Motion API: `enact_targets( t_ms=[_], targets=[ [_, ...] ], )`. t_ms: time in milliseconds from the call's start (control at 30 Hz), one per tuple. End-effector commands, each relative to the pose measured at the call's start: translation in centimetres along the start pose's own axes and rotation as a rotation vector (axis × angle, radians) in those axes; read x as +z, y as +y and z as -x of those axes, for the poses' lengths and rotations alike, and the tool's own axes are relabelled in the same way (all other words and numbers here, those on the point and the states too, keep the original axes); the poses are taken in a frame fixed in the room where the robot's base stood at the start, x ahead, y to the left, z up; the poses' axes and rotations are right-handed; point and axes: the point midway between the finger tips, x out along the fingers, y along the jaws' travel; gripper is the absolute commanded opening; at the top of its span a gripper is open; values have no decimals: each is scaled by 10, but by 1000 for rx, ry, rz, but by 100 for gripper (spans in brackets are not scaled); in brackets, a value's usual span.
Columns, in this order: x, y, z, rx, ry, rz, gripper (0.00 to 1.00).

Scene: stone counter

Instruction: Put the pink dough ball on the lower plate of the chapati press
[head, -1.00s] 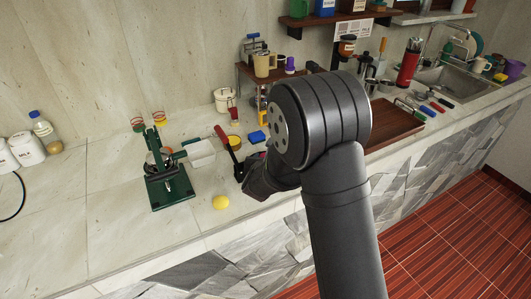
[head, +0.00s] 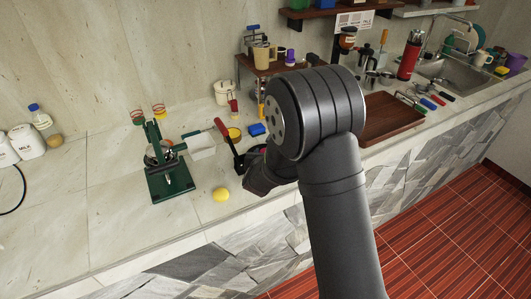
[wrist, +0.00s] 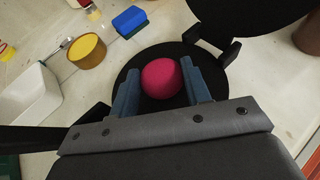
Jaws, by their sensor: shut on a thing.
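The pink dough ball (wrist: 161,77) sits between the two blue fingers of my gripper (wrist: 160,84) in the wrist view, and the fingers are shut on it. Behind it is the round black lower plate (wrist: 152,51) of the chapati press; the ball appears over the plate's middle. I cannot tell whether it touches the plate. The black upper plate (wrist: 245,12) is swung open at the upper right. In the head view my gripper is partly hidden by my arm, and the press's red handle (head: 222,126) sticks up beside it.
A yellow bowl (wrist: 87,51), a blue sponge (wrist: 130,21) and a white dish (wrist: 35,108) lie near the press. In the head view, a green device (head: 168,180) and a yellow ball (head: 221,194) stand to its left. The counter's front edge is close.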

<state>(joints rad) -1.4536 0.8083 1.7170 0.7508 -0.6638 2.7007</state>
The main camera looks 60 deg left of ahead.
Motion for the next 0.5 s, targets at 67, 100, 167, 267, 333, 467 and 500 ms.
enact_targets(
  t_ms=[67,100,167,267,333,467,500],
  targets=[
    [-2,0,-1,0,0,0,18],
    [-3,0,-1,0,0,0,18],
    [-4,0,-2,0,1,0,18],
    [-3,0,-2,0,0,-1,59],
    [-3,0,-2,0,0,0,69],
    [-3,0,-1,0,0,0,69],
    [-3,0,-1,0,0,0,69]
  ],
)
